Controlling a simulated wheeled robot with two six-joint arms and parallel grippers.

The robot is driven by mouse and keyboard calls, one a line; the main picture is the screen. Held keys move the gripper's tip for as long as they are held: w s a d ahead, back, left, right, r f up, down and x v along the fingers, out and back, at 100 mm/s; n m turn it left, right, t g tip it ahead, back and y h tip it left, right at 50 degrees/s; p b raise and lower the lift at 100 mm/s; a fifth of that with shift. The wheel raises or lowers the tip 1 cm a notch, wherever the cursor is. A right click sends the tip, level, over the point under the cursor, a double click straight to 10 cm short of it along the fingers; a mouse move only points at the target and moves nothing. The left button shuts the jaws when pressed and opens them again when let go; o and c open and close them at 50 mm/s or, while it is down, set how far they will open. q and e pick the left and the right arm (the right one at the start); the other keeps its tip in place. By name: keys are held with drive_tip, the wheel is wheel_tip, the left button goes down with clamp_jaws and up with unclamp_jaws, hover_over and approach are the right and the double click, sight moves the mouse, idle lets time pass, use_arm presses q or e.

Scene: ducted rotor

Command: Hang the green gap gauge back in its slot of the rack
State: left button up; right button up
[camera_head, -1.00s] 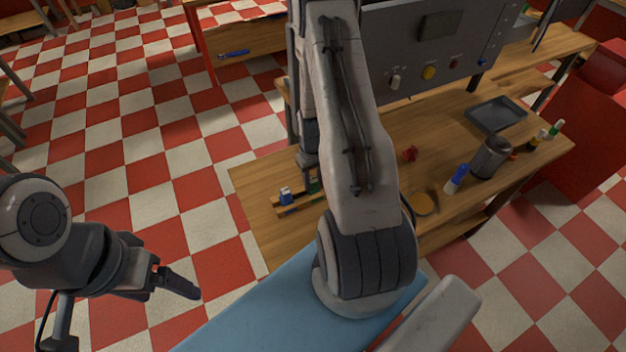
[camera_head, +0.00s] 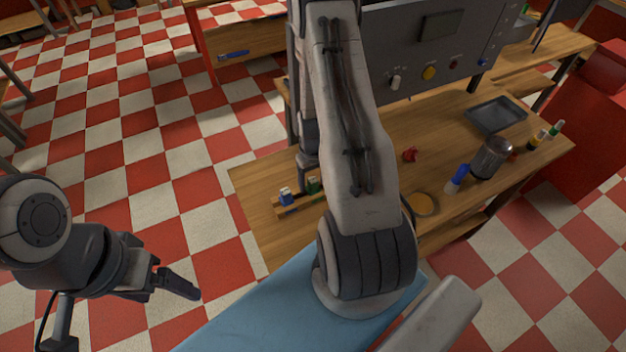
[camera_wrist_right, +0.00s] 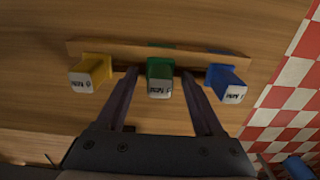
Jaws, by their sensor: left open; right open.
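The green gap gauge (camera_wrist_right: 159,78) sits at the middle of the wooden rack (camera_wrist_right: 195,56), between a yellow gauge (camera_wrist_right: 90,72) and a blue gauge (camera_wrist_right: 226,82). It lines up with them and looks seated, though the slot itself is hidden. In the head view the green gauge (camera_head: 313,185) shows beside my right arm, near the blue gauge (camera_head: 286,196). My right gripper (camera_wrist_right: 160,82) is open, one finger on each side of the green gauge, with gaps between. My left gripper (camera_head: 176,287) is open and empty over the floor, away from the bench.
The wooden bench (camera_head: 255,180) also holds a small red object (camera_head: 410,154), a metal canister (camera_head: 491,158), a blue-capped bottle (camera_head: 456,179) and a dark tray (camera_head: 496,114). A grey control panel (camera_head: 430,45) stands behind. My right arm hides part of the bench.

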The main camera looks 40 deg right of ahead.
drive_tip(key=shift+r, duration=0.1)
drive_tip(key=shift+r, duration=0.25)
wheel_tip(320, 180, up, 10)
drive_tip(key=shift+f+b, duration=0.1)
drive_tip(key=shift+b, duration=1)
drive_tip(key=a+r+n+b, duration=0.1)
drive_tip(key=a+r+n, duration=0.15)
drive_tip(key=a, duration=0.65)
drive_tip(key=a+r+n+b, duration=0.15)
drive_tip(key=a+r, duration=0.25)
drive_tip(key=a, duration=0.5)
drive_tip(key=s+a+r+n, duration=0.2)
drive_tip(key=s+a+n, duration=0.1)
drive_tip(key=s+a, duration=0.3)
drive_tip(key=s+a+r+n+y+b, duration=0.1)
drive_tip(key=s+a+r+n, duration=0.1)
drive_tip(key=s+a, duration=0.5)
drive_tip(key=s, duration=0.3)
drive_tip(key=shift+r+n, duration=0.4)
drive_tip(key=shift+s, duration=0.1)
